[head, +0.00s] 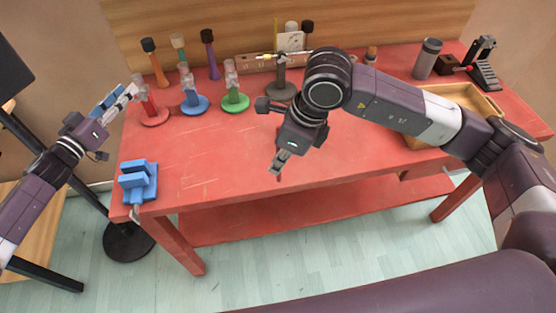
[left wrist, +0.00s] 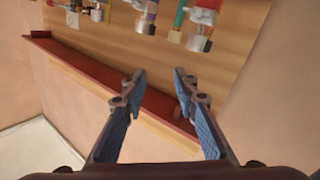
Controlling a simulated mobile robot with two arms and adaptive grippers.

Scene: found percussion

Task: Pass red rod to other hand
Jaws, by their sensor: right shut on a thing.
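My left gripper (head: 117,102) is at the far left, above the table's left end beside the red stand. Its two blue-padded fingers are spread apart and empty in the left wrist view (left wrist: 160,78). My right gripper (head: 277,168) points down over the front middle of the table, and its fingers are closed together. What it holds, by its place the red rod, hardly stands out against the red table top, so its ends and tilt cannot be told. The two grippers are well apart.
On the red table (head: 215,165) stand a red stand (head: 151,116), a blue stand (head: 194,105) and a green stand (head: 235,102). A blue holder (head: 139,184) sits at the front left corner. A wooden tray (head: 483,100) is at the right. The front middle is clear.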

